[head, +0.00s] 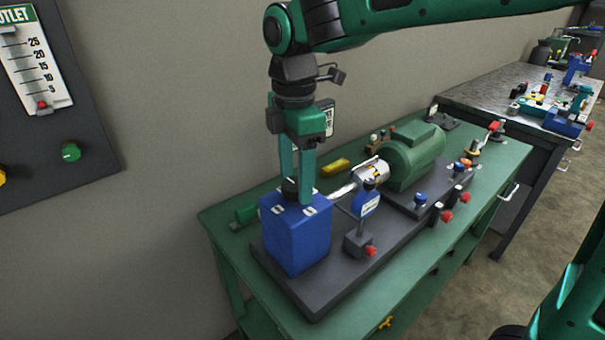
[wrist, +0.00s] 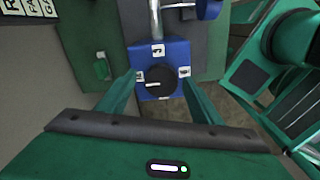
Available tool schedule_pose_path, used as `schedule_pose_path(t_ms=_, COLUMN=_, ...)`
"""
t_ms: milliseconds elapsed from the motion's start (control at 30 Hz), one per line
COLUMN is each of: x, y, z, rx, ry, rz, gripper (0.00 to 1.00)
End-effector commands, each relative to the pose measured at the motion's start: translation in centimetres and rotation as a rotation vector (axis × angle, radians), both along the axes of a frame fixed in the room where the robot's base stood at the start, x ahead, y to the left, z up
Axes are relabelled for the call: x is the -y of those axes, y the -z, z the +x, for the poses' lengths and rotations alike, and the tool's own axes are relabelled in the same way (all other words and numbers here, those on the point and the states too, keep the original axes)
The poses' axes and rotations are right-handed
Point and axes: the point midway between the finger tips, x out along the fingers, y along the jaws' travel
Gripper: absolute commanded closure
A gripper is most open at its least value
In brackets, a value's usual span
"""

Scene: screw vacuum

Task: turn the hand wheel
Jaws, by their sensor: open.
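The hand wheel appears to be the round black knob (head: 289,187) on top of the blue box (head: 296,240). In the wrist view the black knob (wrist: 157,81) has a pale pointer mark and sits among several white labels on the box top. My gripper (head: 297,197) points down over the blue box. Its fingers are spread, one on each side of the knob. In the wrist view the knob lies between the two fingertips of my gripper (wrist: 160,84), with visible gaps. I cannot tell whether the fingertips touch the box top.
A silver pipe (head: 342,191) and a small blue-faced gauge (head: 367,199) stand right of the box. Behind are a green motor (head: 413,158) and several red knobs on the green table (head: 375,305). A wall panel (head: 40,140) hangs at left.

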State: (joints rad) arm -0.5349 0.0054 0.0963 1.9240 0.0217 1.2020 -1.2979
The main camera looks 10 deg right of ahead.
Motion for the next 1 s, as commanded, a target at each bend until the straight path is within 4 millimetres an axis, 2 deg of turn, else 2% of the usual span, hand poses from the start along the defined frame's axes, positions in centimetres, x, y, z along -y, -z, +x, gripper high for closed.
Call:
schedule_pose_path(t_ms=267, x=0.0, y=0.2, z=0.0, rx=0.0, ry=0.001, rz=0.0, gripper=0.4)
schedule_pose_path(t_ms=433, x=0.0, y=0.1, z=0.0, rx=0.001, ry=0.001, rz=0.0, gripper=0.79)
schedule_pose_path(t_ms=467, x=0.0, y=0.1, z=0.0, rx=0.001, ry=0.002, rz=0.0, gripper=0.82)
schedule_pose_path(t_ms=533, x=0.0, y=0.1, z=0.1, rx=0.002, ry=0.002, rz=0.001, gripper=0.82)
schedule_pose_path(t_ms=567, x=1.7, y=0.1, z=0.2, rx=0.004, ry=0.01, rz=0.001, gripper=0.81)
schedule_pose_path(t_ms=700, x=0.7, y=0.1, z=0.2, rx=0.001, ry=0.012, rz=0.0, gripper=0.82)
schedule_pose_path(t_ms=1000, x=0.0, y=0.1, z=0.2, rx=0.005, ry=0.071, rz=0.004, gripper=0.82)
